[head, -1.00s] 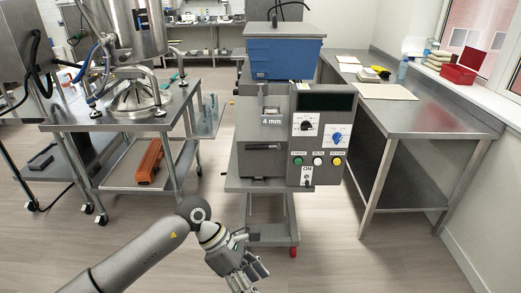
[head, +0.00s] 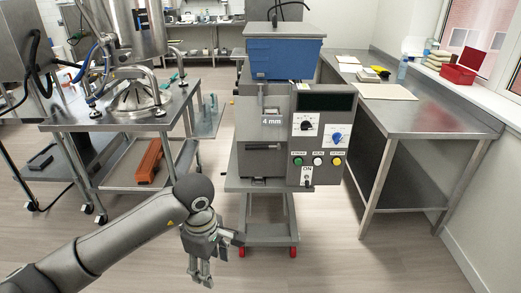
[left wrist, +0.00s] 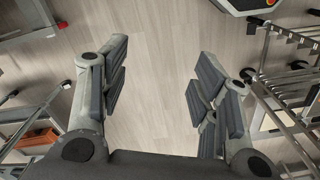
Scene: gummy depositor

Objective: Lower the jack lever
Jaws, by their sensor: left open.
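The gummy depositor (head: 264,140) stands in the middle of the head view, with a blue hopper on top and a control panel on its right. A thin upright grey lever (head: 261,93) shows at its front, below the hopper; I cannot tell whether this is the jack lever. My left gripper (head: 200,277) hangs in front of and below the machine, fingers pointing down, apart from it. In the left wrist view my left gripper (left wrist: 160,65) is open with only floor between its fingers. My right gripper is not in view.
A steel table (head: 120,122) with a large metal vessel stands left, an orange case (head: 150,160) on its lower shelf. A long steel bench (head: 420,118) runs along the right wall. The floor (head: 335,245) in front of the depositor is clear apart from my arm.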

